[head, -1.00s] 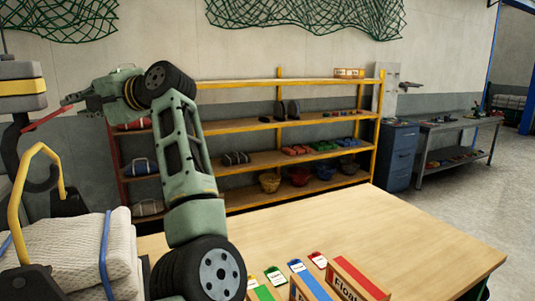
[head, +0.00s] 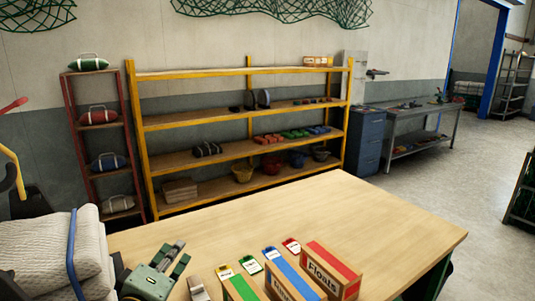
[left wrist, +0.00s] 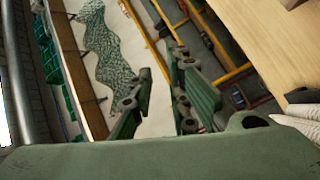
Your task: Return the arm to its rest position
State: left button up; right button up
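My left gripper (head: 182,251) is low in the head view, at the near left edge of the wooden table (head: 370,215). Its two green fingers are apart with nothing between them. It also shows in the left wrist view (left wrist: 160,100), with a clear gap between the fingers. Most of my left arm is out of the picture. My right gripper is in neither view.
Boxes stand at the table's front, including one marked Floats (head: 322,274), with coloured tags (head: 250,264) behind. Stacked pale netting (head: 35,250) is at the left. A yellow shelf (head: 245,68) and grey workbench (head: 425,114) stand beyond. The middle of the tabletop is clear.

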pick_arm(q)
jog(key=s+d+f+m+g, duration=0.3)
jog(key=s+f+m+g, duration=0.35)
jog(key=s+f, duration=0.8)
jog(key=s+a+f+m+g+y, duration=0.1)
jog(key=s+f+m+g, duration=0.3)
jog(key=s, duration=0.6)
jog(key=s+a+f+m+g+y, duration=0.1)
jog(key=s+f+m+g, duration=0.2)
jog(key=s+f, duration=0.6)
jog(key=s+f+g+b, duration=0.1)
jog(key=s+f, duration=0.1)
jog(key=f, duration=1.1)
jog(key=s+f+g, duration=0.1)
jog(key=s+f, duration=0.1)
jog(key=f, duration=1.1)
jog(key=s+a+f+b, duration=0.1)
jog(key=s+a+f, duration=0.1)
jog(key=s+f, duration=1.4)
jog(key=shift+a+f+g, duration=0.25)
jog(key=shift+f+g, duration=0.05)
jog(key=shift+g, duration=0.05)
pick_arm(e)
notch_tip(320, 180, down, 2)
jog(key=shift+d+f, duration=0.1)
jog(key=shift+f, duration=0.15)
pick_arm(q)
jog(key=shift+s, duration=0.1)
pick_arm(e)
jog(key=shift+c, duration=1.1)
